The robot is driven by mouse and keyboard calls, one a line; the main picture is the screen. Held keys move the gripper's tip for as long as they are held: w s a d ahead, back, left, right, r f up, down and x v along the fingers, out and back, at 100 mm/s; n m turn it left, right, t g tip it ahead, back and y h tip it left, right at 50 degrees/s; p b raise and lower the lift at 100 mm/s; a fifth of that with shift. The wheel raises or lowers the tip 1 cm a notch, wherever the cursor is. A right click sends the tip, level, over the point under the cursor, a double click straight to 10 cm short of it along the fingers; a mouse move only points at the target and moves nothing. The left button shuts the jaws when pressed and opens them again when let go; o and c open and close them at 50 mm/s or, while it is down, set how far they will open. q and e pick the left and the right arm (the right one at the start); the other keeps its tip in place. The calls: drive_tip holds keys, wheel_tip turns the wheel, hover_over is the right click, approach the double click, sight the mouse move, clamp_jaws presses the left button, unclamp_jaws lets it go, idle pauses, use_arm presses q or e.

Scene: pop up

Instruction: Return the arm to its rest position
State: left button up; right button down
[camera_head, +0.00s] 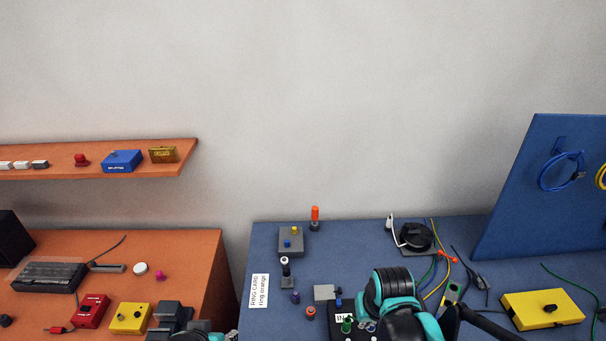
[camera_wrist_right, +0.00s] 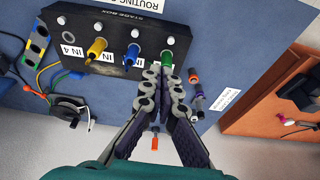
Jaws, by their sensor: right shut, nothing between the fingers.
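My right arm's teal and black wrist (camera_head: 395,300) is over the front of the blue table (camera_head: 385,235) in the head view and hides most of its own fingers. In the right wrist view my right gripper (camera_wrist_right: 163,74) is shut and empty. Its fingertips show just beside a green plug (camera_wrist_right: 167,60) in a black stage box (camera_wrist_right: 110,28); I cannot tell whether they touch it. The green plug also shows in the head view (camera_head: 347,324).
A yellow box (camera_head: 542,309) and a blue upright panel (camera_head: 545,180) are at the right. Cables and a black round device (camera_head: 414,236) lie behind my right wrist. An orange table (camera_head: 190,255) with boxes stands at the left, across a gap.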

drive_tip(key=s+d+r+t+b, duration=0.2)
drive_tip(key=s+t+b, duration=0.1)
drive_tip(key=s, duration=0.4)
drive_tip(key=shift+s+d+r+t+b, duration=0.2)
drive_tip(key=shift+r+t+b, duration=0.1)
drive_tip(key=shift+r+t, duration=0.15)
